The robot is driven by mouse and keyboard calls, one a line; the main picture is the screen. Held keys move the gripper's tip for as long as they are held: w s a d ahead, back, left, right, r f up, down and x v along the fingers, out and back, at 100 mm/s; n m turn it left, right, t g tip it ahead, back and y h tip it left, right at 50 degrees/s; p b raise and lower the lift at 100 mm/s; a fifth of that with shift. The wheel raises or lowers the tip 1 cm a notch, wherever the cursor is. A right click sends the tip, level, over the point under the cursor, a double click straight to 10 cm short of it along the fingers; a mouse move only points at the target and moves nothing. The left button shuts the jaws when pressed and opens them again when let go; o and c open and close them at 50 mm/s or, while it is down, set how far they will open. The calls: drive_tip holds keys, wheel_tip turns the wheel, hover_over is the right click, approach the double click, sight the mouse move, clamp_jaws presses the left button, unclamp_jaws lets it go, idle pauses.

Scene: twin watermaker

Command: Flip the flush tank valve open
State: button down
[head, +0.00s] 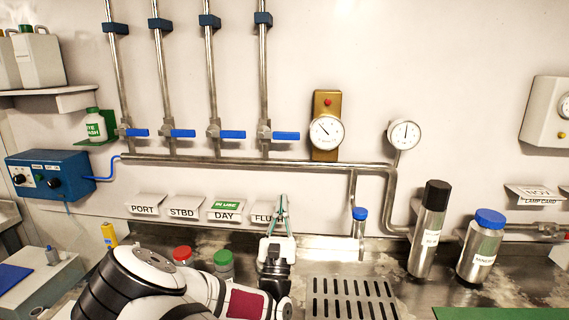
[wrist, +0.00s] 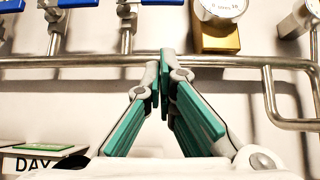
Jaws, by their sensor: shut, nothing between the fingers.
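The flush tank valve (head: 264,133) is the rightmost of several valves on the wall pipes. Its blue handle (head: 286,135) points sideways to the right, across its vertical pipe. In the wrist view, the valve body (wrist: 127,12) and the cut-off handle (wrist: 162,2) show at the top edge. The label card reading "FLU" (head: 262,218) is partly hidden behind my gripper. My gripper (head: 283,200) is shut and empty, pointing up, below the valve and the horizontal pipe. In the wrist view, its fingertips (wrist: 164,72) meet just below the pipe, apart from the handle.
A horizontal pipe (head: 330,163) runs under the valves. A gauge on a brass plate (head: 326,131) is right of the flush handle. The day valve's blue handle (head: 232,134) is to the left. Bottles (head: 429,230) and a drain grate (head: 352,298) are on the counter.

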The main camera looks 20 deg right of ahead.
sight(279, 136)
drive_tip(key=x, duration=0.4)
drive_tip(key=r+p+x, duration=0.1)
drive_tip(key=x, duration=0.2)
drive_tip(key=s+x, duration=0.1)
drive_tip(key=x, duration=0.3)
drive_tip(key=shift+a+r, duration=0.2)
drive_tip(key=shift+r, duration=0.15)
drive_tip(key=shift+w+r, duration=0.1)
drive_tip(key=shift+r, duration=0.7)
drive_tip(key=shift+n+p, duration=0.3)
drive_tip(key=shift+p, duration=0.15)
